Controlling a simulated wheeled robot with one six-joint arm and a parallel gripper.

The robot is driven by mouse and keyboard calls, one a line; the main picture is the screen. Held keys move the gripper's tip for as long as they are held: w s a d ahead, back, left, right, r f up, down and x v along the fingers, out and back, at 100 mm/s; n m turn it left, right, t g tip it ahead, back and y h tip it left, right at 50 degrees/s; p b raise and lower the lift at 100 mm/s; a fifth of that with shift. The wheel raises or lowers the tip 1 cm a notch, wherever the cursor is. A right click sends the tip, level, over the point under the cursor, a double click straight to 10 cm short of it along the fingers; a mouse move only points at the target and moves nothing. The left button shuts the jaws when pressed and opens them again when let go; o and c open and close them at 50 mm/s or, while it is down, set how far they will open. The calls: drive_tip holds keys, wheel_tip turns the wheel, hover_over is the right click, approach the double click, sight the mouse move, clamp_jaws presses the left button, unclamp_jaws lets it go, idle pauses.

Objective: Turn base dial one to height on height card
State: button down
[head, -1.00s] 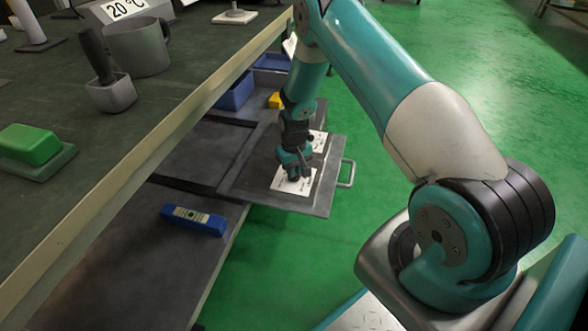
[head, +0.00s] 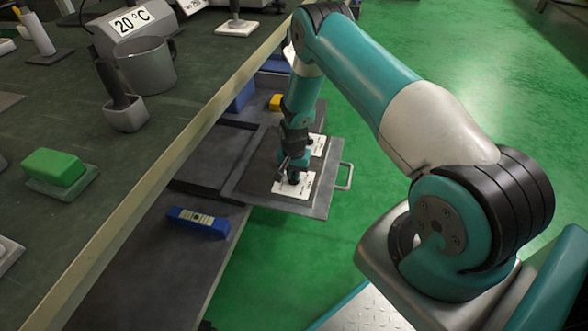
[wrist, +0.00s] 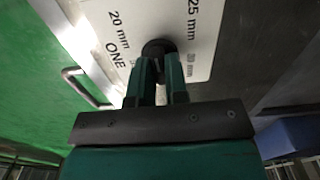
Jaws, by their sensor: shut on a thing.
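Base dial one is a small round black knob (wrist: 158,48) on a white plate (wrist: 207,45) marked ONE, 20 mm, 25 mm and 30 mm. My gripper (wrist: 159,58) is shut on the knob in the wrist view, one finger on each side. In the head view my gripper (head: 293,177) points down at the white plate (head: 281,188), covering most of the dial. The dial's exact pointer setting cannot be read. I cannot make out a height card with a readable height.
The plate sits on a dark pulled-out board (head: 246,187) with a metal handle (head: 345,177). A second white plate (head: 317,145) lies behind. A blue level (head: 198,221) rests on the lower shelf. The bench holds a green block (head: 53,167) and a grey mug (head: 147,66).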

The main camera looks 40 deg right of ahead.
drive_tip(key=m+p, duration=0.1)
drive_tip(key=m, duration=0.3)
drive_tip(key=shift+m+p, duration=0.3)
drive_tip(key=shift+s+f+m+p, duration=0.15)
drive_tip(key=shift+m+p, duration=0.4)
drive_tip(key=shift+m, duration=1.75)
drive_tip(key=c, duration=1.1)
unclamp_jaws()
drive_tip(key=shift+s+f, duration=0.1)
drive_tip(key=r+p, duration=0.2)
drive_tip(key=r, duration=0.4)
drive_tip(key=r+p, duration=0.2)
drive_tip(key=r, duration=0.4)
drive_tip(key=r+p, duration=0.2)
drive_tip(key=r, duration=0.4)
drive_tip(key=shift+w+d, duration=0.1)
drive_tip(key=shift+w, duration=0.15)
